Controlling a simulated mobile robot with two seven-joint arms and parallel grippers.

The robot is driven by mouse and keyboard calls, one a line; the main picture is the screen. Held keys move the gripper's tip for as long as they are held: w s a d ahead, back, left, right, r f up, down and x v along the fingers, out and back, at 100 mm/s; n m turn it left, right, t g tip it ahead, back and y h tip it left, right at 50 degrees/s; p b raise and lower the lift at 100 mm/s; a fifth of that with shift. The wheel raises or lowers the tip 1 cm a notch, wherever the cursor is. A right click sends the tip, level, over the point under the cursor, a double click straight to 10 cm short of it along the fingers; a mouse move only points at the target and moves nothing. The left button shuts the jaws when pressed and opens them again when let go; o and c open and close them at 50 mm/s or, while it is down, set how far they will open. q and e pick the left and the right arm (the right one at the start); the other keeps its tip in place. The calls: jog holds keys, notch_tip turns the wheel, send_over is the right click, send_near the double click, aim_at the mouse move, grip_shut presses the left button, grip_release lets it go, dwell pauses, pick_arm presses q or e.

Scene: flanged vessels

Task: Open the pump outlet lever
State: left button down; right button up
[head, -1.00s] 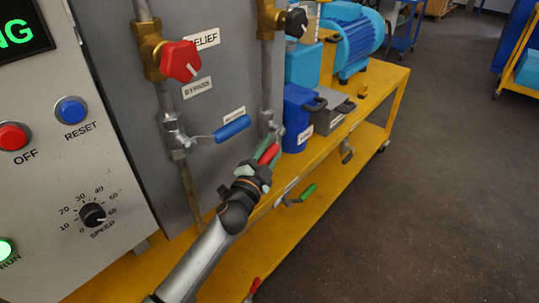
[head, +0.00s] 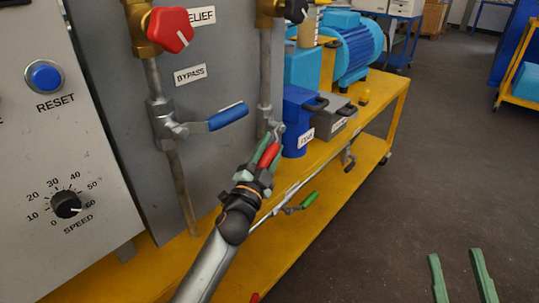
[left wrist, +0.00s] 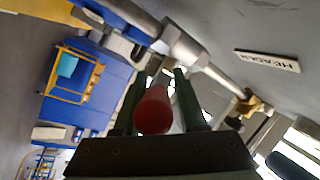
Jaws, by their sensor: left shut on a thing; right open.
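My left gripper (head: 266,154) is shut on a red lever handle (head: 269,156) beside the grey panel. The handle slants up to a metal valve at the foot of the right-hand vertical pipe (head: 265,80). The left wrist view shows the red handle (left wrist: 153,112) end-on between the two dark green fingers, with the steel valve (left wrist: 182,47) beyond. A "HEADER" label (left wrist: 268,61) is on the panel there. I cannot read a pump outlet label. My right gripper (head: 460,278) is open and empty over the floor at the lower right; only its fingers show.
A blue-handled lever (head: 228,116) sticks out from the left pipe, close to my left gripper. A red relief knob (head: 170,29) is above it. A green-handled lever (head: 309,200) lies below the bench edge. A blue pump motor (head: 352,45) stands behind.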

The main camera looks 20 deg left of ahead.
pick_arm(q)
jog(key=shift+d+f+b, duration=0.35)
jog(key=shift+f+b, duration=0.3)
jog(key=shift+f, duration=0.1)
jog(key=shift+b, duration=0.3)
jog(key=shift+w+n+t+b, duration=0.25)
jog(key=shift+t+b, duration=0.35)
jog(key=shift+b, duration=1)
pick_arm(e)
jog(key=shift+s+a+r+n+y, duration=0.15)
jog(key=shift+s+n+y, duration=0.4)
jog(key=shift+s+y, duration=0.2)
jog(key=shift+s+a+r+n+y, duration=0.2)
jog(key=shift+s+n+y, duration=0.35)
jog(key=shift+y, duration=0.3)
jog(key=shift+s+a+r+n+y, duration=0.15)
jog(key=shift+s+n+y, duration=0.35)
jog(key=shift+s+y, duration=0.3)
jog(key=shift+a+f, duration=0.1)
jog(key=shift+f, duration=0.05)
pick_arm(q)
jog(key=c, duration=0.7)
grip_release()
jog(key=shift+o, duration=0.5)
jog(key=shift+r, duration=0.2)
pick_arm(e)
jog(key=shift+w, duration=0.1)
pick_arm(q)
jog(key=shift+a, duration=0.1)
